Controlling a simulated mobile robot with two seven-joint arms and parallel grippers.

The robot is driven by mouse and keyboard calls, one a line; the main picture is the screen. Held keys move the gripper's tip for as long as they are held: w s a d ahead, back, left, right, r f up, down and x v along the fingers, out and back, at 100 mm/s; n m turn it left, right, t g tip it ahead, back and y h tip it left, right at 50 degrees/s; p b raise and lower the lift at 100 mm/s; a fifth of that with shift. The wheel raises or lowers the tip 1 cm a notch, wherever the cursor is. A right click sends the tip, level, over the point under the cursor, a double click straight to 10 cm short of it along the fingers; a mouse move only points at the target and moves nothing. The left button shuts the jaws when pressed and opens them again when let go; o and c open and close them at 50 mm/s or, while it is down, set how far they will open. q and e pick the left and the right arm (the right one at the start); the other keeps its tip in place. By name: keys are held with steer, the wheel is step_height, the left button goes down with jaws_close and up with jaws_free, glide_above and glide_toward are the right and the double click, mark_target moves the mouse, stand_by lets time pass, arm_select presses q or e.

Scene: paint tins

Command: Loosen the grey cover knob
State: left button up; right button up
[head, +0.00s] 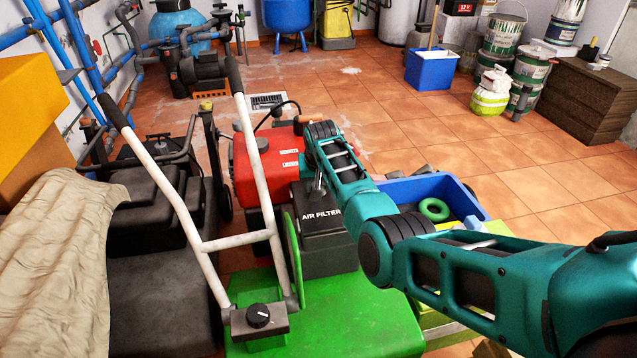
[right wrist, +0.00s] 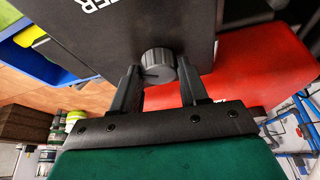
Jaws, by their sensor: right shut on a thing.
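The grey cover knob (right wrist: 158,66) is ribbed and round and sits on the face of the black air filter cover (right wrist: 125,35) in the right wrist view. My right gripper (right wrist: 159,75) is shut on this knob, with one dark finger on each side of it. In the head view the black box lettered "AIR FILTER" (head: 322,250) stands at the back of a green machine deck, and my right arm reaches over to it from the right. My left gripper is not in view.
A red tank (head: 262,165) stands beside the air filter box. White handle bars (head: 180,215) rise at the left, with a black dial (head: 259,316) at their foot. A blue crate (head: 462,198) with a green ring (head: 434,209) lies to the right. Open tiled floor lies behind.

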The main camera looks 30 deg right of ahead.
steer(key=shift+c, duration=1.2)
